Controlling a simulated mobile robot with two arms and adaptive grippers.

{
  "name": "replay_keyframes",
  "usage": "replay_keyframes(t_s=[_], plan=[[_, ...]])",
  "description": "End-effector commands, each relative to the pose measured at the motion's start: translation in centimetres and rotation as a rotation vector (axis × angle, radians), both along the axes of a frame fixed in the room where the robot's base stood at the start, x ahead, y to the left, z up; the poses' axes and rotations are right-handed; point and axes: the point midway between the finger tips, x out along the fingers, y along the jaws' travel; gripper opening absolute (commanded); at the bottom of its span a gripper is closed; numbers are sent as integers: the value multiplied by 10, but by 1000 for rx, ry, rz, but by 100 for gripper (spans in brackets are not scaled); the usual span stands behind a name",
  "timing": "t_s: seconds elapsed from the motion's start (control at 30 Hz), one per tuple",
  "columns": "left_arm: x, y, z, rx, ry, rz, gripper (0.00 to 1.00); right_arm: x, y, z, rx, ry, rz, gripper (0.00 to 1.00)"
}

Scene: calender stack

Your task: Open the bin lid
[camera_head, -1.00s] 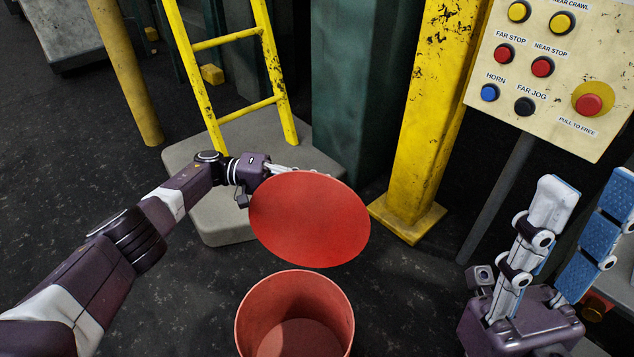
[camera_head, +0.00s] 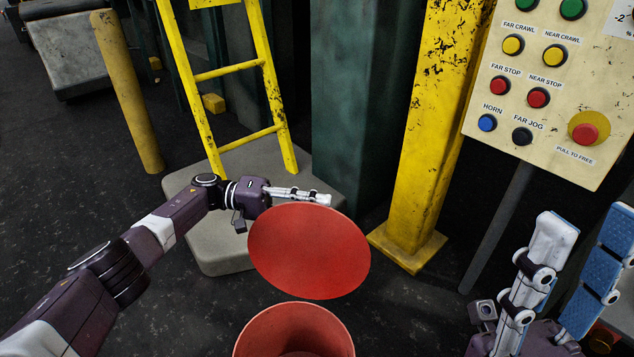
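The bin (camera_head: 246,345) is an open-topped red bucket at the bottom centre, cut off by the picture edge. Its round red lid (camera_head: 309,252) is raised and tilted above the opening, its flat face towards me. My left gripper (camera_head: 322,199) is at the lid's upper edge, fingers pointing right. The fingers show just above and behind the rim; I cannot tell whether they touch it or how far apart they are. My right gripper (camera_head: 588,222) is at the lower right, fingers up, spread and empty, far from the bin.
A yellow ladder (camera_head: 276,95) stands on a grey block (camera_head: 215,255) behind the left arm. A yellow post (camera_head: 412,160) and a green column (camera_head: 352,95) stand behind the lid. A button panel (camera_head: 545,100) is above my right gripper.

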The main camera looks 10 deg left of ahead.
Motion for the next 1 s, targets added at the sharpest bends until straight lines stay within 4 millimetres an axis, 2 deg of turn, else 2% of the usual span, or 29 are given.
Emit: replay_keyframes(t_s=[0.03, 0.2, 0.4, 0.53, 0.87, 1.0], plan=[[4, 1, 21, -18, -17, 5, 26, 0, 0, 1, 0, 0, 0, 40], [5, 1, 53, -20, -20, 7, 26, 0, 0, 1, 0, 0, 0, 40], [4, 1, 75, -16, -13, 6, 26, 0, 0, 1, 0, 0, 0, 40], [4, 0, 81, -15, -11, 6, 26, 0, 0, 0, 0, 0, 0, 40], [3, 0, 81, -13, -9, 5, 26, 1, 0, 1, -1, 4, 0, 40], [3, 0, 87, -13, -9, 5, 26, 19, 5, 0, -27, 83, -5, 40]])
